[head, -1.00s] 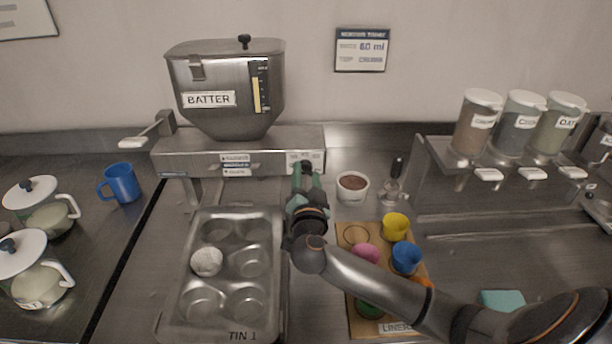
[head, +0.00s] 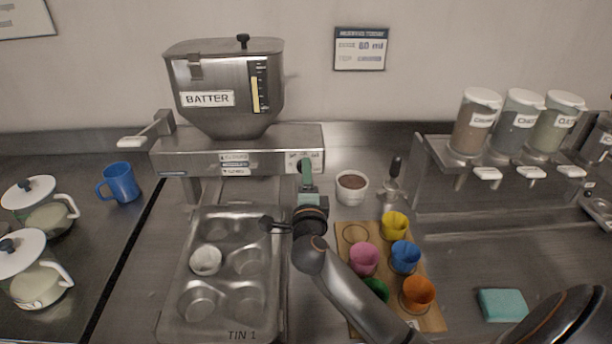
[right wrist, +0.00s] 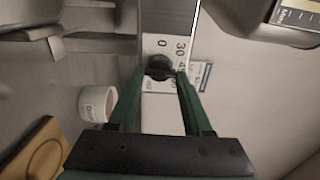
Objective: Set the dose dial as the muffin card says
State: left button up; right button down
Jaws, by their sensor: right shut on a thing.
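The muffin card (head: 360,50) hangs on the back wall; its dose line seems to read 60 ml, in small blurred print. The batter dispenser (head: 225,90) stands at the back. Its dose dial plate (head: 312,160) is at the right end of the front bar. In the right wrist view, the dark dial knob (right wrist: 160,67) sits between my green fingertips, with 0, 30 and partly hidden higher numbers around it. My right gripper (head: 306,170) is shut on the knob; it also shows in the right wrist view (right wrist: 163,76). The knob's pointer is not clear. My left gripper is out of view.
A muffin tin (head: 222,325) with one white liner lies below the dispenser. A board (head: 352,224) with coloured cups is to its right. A brown-filled white bowl (head: 352,188) stands close right of my gripper. Topping jars (head: 475,122) stand at the right.

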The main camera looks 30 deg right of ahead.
jog(key=shift+f+m, duration=0.15)
jog(key=shift+m, duration=4.15)
jog(key=shift+a, duration=0.1)
jog(key=shift+c, duration=1.6)
grip_release()
